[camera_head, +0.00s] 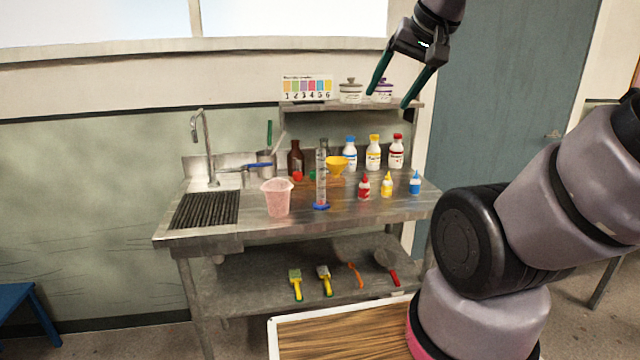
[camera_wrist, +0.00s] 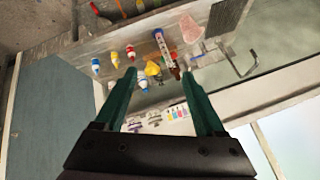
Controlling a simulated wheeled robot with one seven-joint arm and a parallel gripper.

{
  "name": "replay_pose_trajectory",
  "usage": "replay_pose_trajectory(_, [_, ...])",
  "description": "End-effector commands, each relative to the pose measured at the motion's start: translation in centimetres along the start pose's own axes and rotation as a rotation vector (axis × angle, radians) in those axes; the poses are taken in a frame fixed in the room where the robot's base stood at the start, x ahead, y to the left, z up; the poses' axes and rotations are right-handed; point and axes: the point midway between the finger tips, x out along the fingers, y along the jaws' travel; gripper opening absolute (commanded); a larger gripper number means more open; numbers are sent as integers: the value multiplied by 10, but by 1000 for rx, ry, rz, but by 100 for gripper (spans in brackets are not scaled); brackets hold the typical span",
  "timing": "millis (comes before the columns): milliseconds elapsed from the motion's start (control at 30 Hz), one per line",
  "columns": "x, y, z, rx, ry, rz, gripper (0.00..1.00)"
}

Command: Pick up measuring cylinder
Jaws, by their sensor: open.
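The measuring cylinder (camera_head: 322,172) is a tall clear tube with a blue base. It stands upright on the steel sink bench (camera_head: 255,224), right of a pink beaker (camera_head: 277,198). In the wrist view the cylinder (camera_wrist: 161,45) shows upside down, beyond the fingertips. My gripper (camera_head: 392,88) is open and empty, in the air at the upper right, above and to the right of the cylinder. Its green fingers also show wide apart in the wrist view (camera_wrist: 158,80).
Close to the cylinder stand a brown bottle (camera_head: 296,158) and a yellow funnel (camera_head: 338,164). Several capped bottles (camera_head: 374,153) stand behind, and small dropper bottles (camera_head: 387,185) to the right. An upper shelf (camera_head: 320,106) holds jars and a color chart. Brushes lie on the lower shelf (camera_head: 240,290).

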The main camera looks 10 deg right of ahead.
Motion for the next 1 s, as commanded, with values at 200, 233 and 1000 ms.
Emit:
replay_pose_trajectory(200, [24, 2, -26, -16, 51, 18, 72])
replay_pose_trajectory(233, [28, 2, -31, -20, 60, 21, 72])
replay_pose_trajectory(1000, [263, 14, -170, -270, 551, -6, 72])
